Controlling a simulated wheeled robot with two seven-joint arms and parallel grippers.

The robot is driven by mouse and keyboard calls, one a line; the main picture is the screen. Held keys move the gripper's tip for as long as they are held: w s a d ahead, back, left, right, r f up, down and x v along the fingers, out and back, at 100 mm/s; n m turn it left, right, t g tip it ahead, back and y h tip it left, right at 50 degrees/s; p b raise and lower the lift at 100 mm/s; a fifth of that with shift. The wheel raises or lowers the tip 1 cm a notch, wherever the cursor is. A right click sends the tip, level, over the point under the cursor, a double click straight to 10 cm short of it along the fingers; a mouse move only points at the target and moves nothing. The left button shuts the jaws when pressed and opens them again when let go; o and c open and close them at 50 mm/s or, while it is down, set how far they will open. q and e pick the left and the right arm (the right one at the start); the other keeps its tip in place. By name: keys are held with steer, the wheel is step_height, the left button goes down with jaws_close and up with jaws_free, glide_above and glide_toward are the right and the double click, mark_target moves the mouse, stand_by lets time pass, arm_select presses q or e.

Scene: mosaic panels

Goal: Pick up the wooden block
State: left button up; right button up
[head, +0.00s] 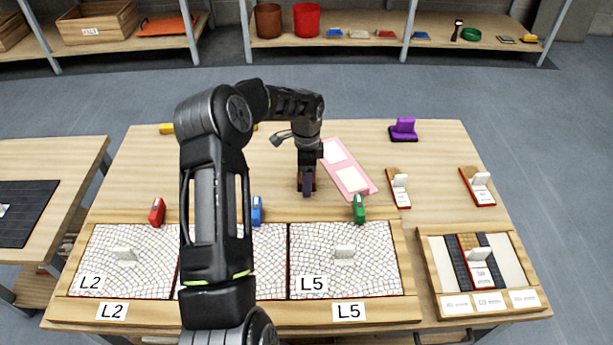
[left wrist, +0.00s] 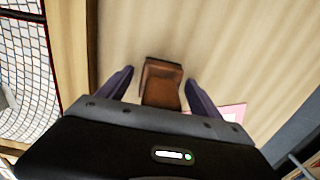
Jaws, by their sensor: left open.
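The wooden block (left wrist: 162,83) is brown and sits on the table between the two fingers of my left gripper (left wrist: 159,80) in the left wrist view. Gaps show on both sides of it, so the fingers stand apart from it. In the head view my left gripper (head: 307,186) points down over the middle of the table and hides most of the block. My left gripper is open. My right gripper is not in view.
A pink panel (head: 349,174) lies just right of my left gripper. Red (head: 157,212), blue (head: 257,211) and green (head: 359,209) items line the mosaic panels' back edge. A purple object (head: 403,129) stands at the back right. The table left of the gripper is mostly clear.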

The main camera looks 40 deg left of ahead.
arm_select(q)
steer(key=shift+c, duration=0.4)
steer(key=c, duration=1.4)
